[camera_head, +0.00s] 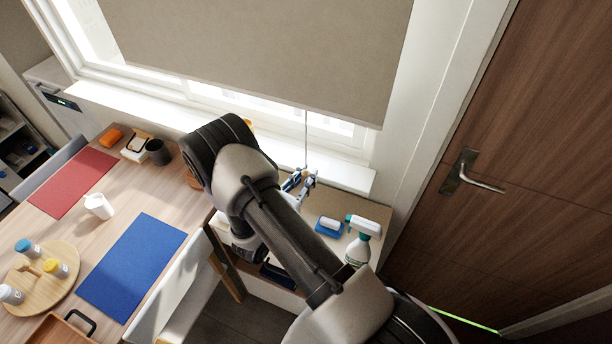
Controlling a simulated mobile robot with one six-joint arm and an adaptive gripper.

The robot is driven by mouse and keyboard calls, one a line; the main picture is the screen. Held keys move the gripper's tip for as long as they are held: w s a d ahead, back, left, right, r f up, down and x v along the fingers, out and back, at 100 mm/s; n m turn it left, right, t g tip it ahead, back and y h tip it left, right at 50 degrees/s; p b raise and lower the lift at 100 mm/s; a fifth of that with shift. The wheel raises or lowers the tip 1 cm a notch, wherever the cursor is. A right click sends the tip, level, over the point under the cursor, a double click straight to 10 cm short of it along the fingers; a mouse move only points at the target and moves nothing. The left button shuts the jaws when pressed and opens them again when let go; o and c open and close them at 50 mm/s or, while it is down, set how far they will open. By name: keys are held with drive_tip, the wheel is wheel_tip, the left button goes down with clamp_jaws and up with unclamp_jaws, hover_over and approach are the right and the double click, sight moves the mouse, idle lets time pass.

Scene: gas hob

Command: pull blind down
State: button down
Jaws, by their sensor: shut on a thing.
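The beige blind (265,50) covers most of the window, and its lower edge hangs above the sill with a strip of bright glass below it. A thin cord (306,135) hangs from near the right part of the blind's lower edge. My gripper (304,174) is at the cord's lower end, in front of the sill, and is shut on it. The fingers are small in view, and the cord's tip between them is mostly hidden. My arm crosses the middle of the picture and hides part of the sill and table.
A spray bottle (361,240) and a blue sponge (329,226) stand on the low cabinet below my gripper. A table (140,195) with mats and a mug (99,206) is at left. A white chair (181,290) stands near my arm. A brown door (530,150) is at right.

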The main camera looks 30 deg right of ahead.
drive_tip(key=shift+r, duration=0.1)
drive_tip(key=c, duration=1.4)
unclamp_jaws()
drive_tip(key=shift+c, duration=0.2)
drive_tip(key=shift+a, duration=0.1)
drive_tip(key=v, duration=1.1)
drive_tip(key=shift+s+a, duration=0.2)
drive_tip(key=shift+a, duration=0.15)
